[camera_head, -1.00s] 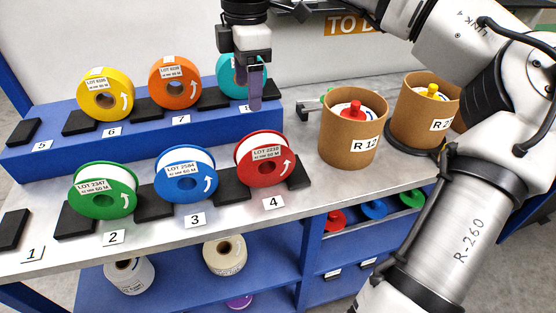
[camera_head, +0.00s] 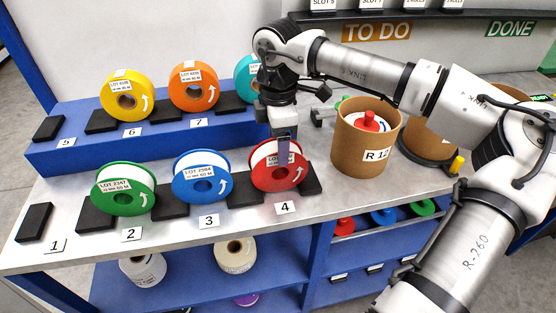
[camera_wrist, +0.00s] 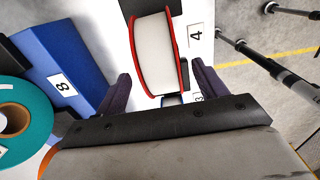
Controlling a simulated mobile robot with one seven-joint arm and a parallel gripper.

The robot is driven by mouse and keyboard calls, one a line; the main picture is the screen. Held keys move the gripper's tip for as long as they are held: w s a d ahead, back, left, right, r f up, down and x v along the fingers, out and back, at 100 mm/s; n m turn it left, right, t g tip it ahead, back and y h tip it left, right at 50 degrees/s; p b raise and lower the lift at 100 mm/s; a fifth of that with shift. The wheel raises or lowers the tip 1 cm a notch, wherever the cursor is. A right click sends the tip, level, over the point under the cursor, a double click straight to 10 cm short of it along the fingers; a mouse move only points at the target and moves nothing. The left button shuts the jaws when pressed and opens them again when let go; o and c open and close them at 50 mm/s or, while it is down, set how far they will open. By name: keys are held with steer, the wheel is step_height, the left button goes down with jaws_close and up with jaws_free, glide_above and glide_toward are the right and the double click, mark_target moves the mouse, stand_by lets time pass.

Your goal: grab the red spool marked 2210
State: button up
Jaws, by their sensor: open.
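The red spool (camera_head: 277,177), with white winding, leans on a black holder behind the number 4 card on the bench top. Its label is partly covered by my gripper, and I cannot read the number surely. My gripper (camera_head: 283,160) is open and points down over the spool's upper part. In the wrist view the spool (camera_wrist: 154,52) shows edge-on, its red rims and white winding lying between the two fingers of the gripper (camera_wrist: 160,72). I cannot tell whether the fingers touch it.
A blue spool (camera_head: 202,178) and a green spool (camera_head: 123,189) stand to the left. A teal spool (camera_head: 246,72), an orange spool (camera_head: 194,90) and a yellow spool (camera_head: 127,95) stand on the blue step behind. A brown tub marked R 12 (camera_head: 362,138) stands close on the right.

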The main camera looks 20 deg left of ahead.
steer(key=shift+f, duration=0.75)
jaws_close()
